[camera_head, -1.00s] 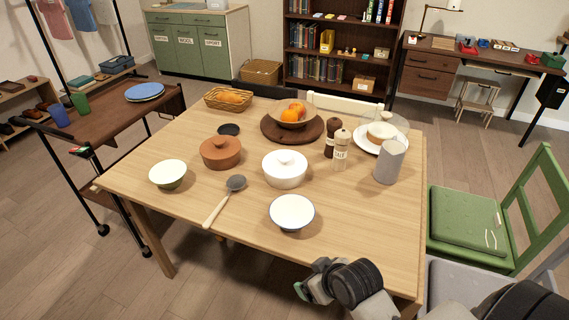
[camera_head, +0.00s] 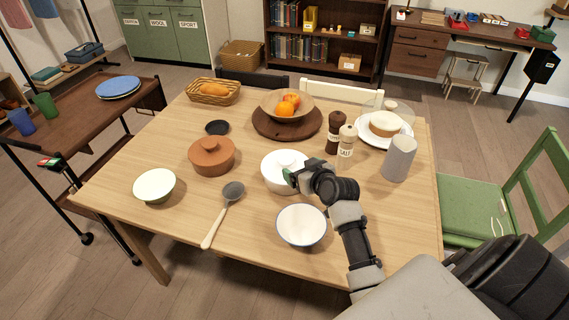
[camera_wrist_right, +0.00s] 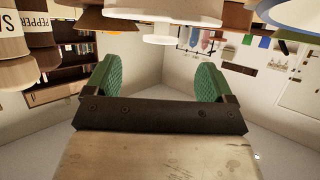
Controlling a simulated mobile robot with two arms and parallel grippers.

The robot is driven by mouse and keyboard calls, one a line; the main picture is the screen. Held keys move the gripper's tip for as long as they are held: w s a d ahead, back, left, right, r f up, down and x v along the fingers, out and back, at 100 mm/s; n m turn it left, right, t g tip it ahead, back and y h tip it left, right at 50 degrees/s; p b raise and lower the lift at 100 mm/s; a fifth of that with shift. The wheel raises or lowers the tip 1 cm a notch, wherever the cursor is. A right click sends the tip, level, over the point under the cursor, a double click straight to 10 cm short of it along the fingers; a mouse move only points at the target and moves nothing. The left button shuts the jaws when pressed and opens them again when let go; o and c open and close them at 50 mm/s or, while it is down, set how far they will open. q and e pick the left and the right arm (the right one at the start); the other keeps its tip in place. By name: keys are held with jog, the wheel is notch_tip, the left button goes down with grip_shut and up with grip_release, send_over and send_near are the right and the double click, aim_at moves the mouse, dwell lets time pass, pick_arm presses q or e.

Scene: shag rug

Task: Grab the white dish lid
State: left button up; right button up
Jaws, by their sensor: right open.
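The white dish lid (camera_head: 281,160) sits on a round white dish (camera_head: 274,183) in the middle of the wooden table. My right gripper (camera_head: 292,178) is at the right side of this dish in the head view, covering part of its right edge. I cannot tell whether it touches the dish. In the right wrist view my gripper (camera_wrist_right: 153,82) shows two green finger pads standing wide apart with nothing between them. My left gripper is not in view.
A pepper mill (camera_head: 334,138), a salt mill (camera_head: 346,143) and a grey cup (camera_head: 398,160) stand to the right. A brown pot (camera_head: 212,158) and a spoon (camera_head: 223,212) lie left.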

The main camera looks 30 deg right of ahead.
aim_at(288, 161)
jog(key=shift+w+f, duration=0.25)
jog(key=shift+w, duration=0.35)
jog(key=shift+w+f, duration=0.2)
jog(key=shift+w, duration=0.1)
jog(key=x, duration=0.4)
jog(key=shift+w, duration=0.65)
jog(key=shift+c, duration=1)
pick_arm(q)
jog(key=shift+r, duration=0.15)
pick_arm(e)
jog(key=c, duration=0.9)
